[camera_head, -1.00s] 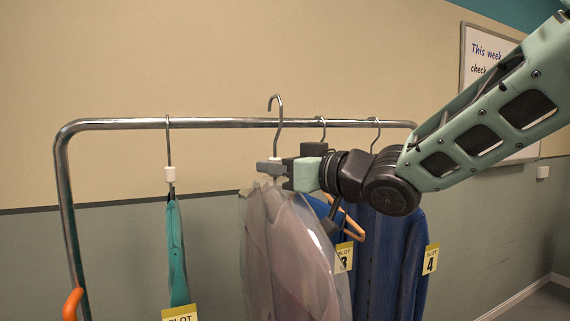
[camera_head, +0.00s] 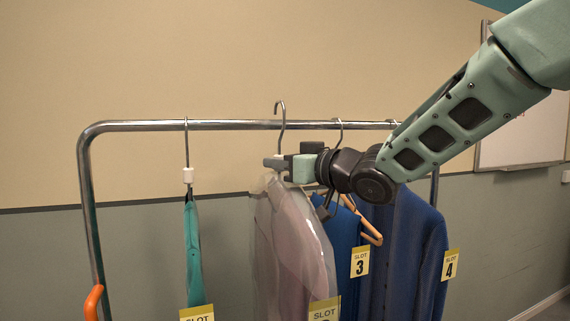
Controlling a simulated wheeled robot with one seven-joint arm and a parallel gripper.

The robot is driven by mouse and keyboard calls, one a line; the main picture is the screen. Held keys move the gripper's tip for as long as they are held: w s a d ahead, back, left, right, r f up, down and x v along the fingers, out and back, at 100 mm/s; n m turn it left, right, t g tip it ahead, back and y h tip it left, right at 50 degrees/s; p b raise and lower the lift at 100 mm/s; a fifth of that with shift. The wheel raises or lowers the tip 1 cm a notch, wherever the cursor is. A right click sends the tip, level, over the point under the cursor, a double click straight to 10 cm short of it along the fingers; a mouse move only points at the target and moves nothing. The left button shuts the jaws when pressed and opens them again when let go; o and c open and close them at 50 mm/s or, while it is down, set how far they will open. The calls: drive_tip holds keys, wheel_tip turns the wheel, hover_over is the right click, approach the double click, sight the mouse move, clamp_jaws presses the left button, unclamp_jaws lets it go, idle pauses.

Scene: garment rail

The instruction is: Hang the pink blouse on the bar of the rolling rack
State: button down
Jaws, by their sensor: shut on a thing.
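The pink blouse (camera_head: 298,245) hangs on its hanger under a clear plastic cover. My gripper (camera_head: 278,163) is shut on the neck of its hanger, just below the bar. The hanger's metal hook (camera_head: 281,112) rises past the bar (camera_head: 230,125) of the rolling rack, its curved top a little above bar height. I cannot tell whether the hook is in front of the bar or over it. The blouse hangs upright between a teal garment and blue garments.
The teal garment (camera_head: 193,250) hangs at the left of the rack. Blue garments (camera_head: 400,250) with tags for slots 3 and 4 hang at the right. An orange piece (camera_head: 94,302) sits on the left post. A whiteboard (camera_head: 520,125) is on the wall.

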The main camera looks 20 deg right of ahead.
drive_tip(key=p, duration=0.2)
hover_over(269, 180)
drive_tip(key=w, duration=0.1)
drive_tip(key=shift+d, duration=0.1)
drive_tip(key=shift+f+b, duration=1.15)
drive_tip(key=shift+f, duration=0.05)
drive_tip(key=c, duration=1.2)
unclamp_jaws()
drive_tip(key=shift+o, duration=0.2)
drive_tip(key=shift+s, duration=0.1)
drive_tip(key=b+v, duration=0.3)
drive_tip(key=v, duration=1.4)
drive_tip(key=shift+s+b, duration=0.15)
drive_tip(key=shift+b, duration=0.15)
